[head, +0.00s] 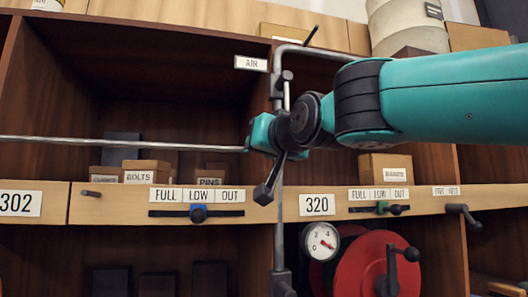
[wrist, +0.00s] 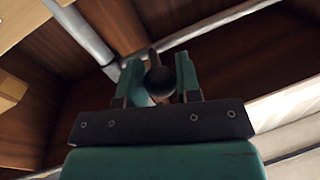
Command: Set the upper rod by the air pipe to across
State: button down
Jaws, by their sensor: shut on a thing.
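The air pipe (head: 278,215) is a grey vertical pipe that bends right at its top, beside the AIR label (head: 251,63). It also crosses the upper left of the wrist view (wrist: 85,35). My gripper (head: 268,138) is in front of the pipe; in the wrist view its fingers (wrist: 158,62) are closed on a dark, round-ended rod (wrist: 160,80). This seems to be the upper rod, mostly hidden by my gripper in the head view. A dark lever (head: 268,185) slants down-left just below my gripper; I cannot tell where it joins.
A thin grey bar (head: 120,141) runs across the left bay up to my gripper. The shelf front carries FULL LOW OUT sliders (head: 198,212) and a 320 label (head: 317,205). A pressure gauge (head: 320,241) and a red reel (head: 378,275) are below right.

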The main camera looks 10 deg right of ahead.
jog(key=shift+d+r, duration=0.1)
jog(key=shift+d, duration=0.1)
jog(key=c, duration=0.8)
grip_release()
jog(key=shift+d, duration=0.2)
jog(key=shift+a, duration=0.15)
jog(key=shift+s, duration=0.2)
jog(key=shift+b+v, duration=5.8)
jog(key=shift+v, duration=2.7)
